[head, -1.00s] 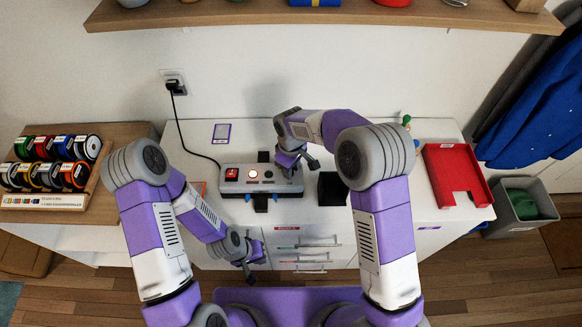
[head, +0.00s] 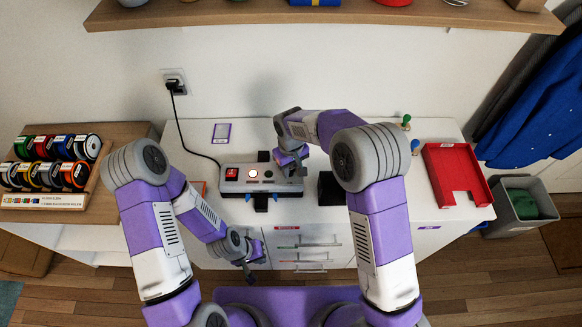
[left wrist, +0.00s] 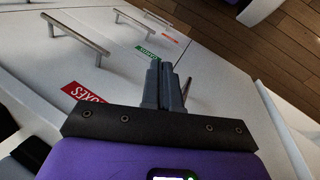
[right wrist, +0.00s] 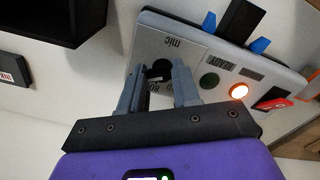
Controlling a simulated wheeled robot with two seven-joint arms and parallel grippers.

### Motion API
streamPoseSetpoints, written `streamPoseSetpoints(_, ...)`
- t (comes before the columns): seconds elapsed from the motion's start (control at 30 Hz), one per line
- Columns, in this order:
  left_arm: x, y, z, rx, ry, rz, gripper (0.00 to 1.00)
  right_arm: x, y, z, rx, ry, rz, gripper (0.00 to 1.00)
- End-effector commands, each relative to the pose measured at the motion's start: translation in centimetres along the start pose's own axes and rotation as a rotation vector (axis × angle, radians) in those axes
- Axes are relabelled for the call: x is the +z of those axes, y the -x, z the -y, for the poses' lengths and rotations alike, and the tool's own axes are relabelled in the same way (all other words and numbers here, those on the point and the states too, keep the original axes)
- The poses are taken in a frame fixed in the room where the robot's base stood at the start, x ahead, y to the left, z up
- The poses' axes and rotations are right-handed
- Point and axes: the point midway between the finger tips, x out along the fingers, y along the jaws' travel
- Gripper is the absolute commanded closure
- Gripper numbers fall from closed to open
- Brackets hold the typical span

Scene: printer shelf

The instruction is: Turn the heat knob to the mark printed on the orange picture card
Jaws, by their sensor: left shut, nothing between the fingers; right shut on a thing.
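The grey control box (head: 240,186) stands on the white cabinet top, with a red switch (head: 232,173) and a lit orange lamp (head: 253,173). My right gripper (right wrist: 168,82) is at the box's knob end, shut on the dark heat knob (right wrist: 160,67). The fingers cover much of the knob and its scale, so I cannot read its setting. In the head view, an orange-edged card (head: 200,187) lies left of the box, mostly hidden by my left arm; its mark is not readable. My left gripper (head: 250,277) is shut and empty, low before the drawers.
A purple-edged card (head: 221,132) lies behind the box. A black open bin (head: 327,188) stands close right of the box, and a red tray (head: 452,172) farther right. Drawer handles (left wrist: 75,33) stick out near my left gripper. A cord (head: 184,130) runs to the wall socket.

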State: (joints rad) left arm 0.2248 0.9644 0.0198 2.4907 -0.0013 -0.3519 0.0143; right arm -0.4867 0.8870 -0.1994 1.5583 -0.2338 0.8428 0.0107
Motion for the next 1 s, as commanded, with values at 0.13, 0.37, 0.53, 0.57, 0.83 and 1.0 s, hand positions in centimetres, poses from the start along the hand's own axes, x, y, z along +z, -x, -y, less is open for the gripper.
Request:
streamPoseSetpoints(0.13, 0.0, 0.0, 0.0, 0.0, 0.0, 0.0, 1.0, -0.1, 0.1, 0.0, 0.0, -0.001, -0.002, 0.99)
streamPoseSetpoints(0.37, 0.0, 0.0, 0.0, 0.0, 0.0, 0.0, 1.0, 0.0, 0.1, 0.0, 0.0, 0.0, -0.001, 0.49)
streamPoseSetpoints(0.53, 0.0, 0.0, 0.0, 0.0, 0.0, 0.0, 1.0, 0.0, 0.0, 0.0, 0.0, 0.001, -0.001, 0.43)
streamPoseSetpoints(0.57, 0.0, 0.0, 0.0, 0.0, 0.0, 0.0, 1.0, 0.0, 0.0, 0.0, 0.0, 0.001, -0.001, 0.43)
streamPoseSetpoints(0.83, 0.0, 0.2, -0.1, 0.0, 0.0, 0.0, 1.0, -0.1, 1.7, 0.0, 0.0, 0.001, -0.004, 0.43)
streamPoseSetpoints(1.0, 0.0, 0.7, -0.2, 0.0, 0.0, 0.0, 1.0, -0.1, 4.7, 0.0, 0.0, 0.0, -0.005, 0.43)
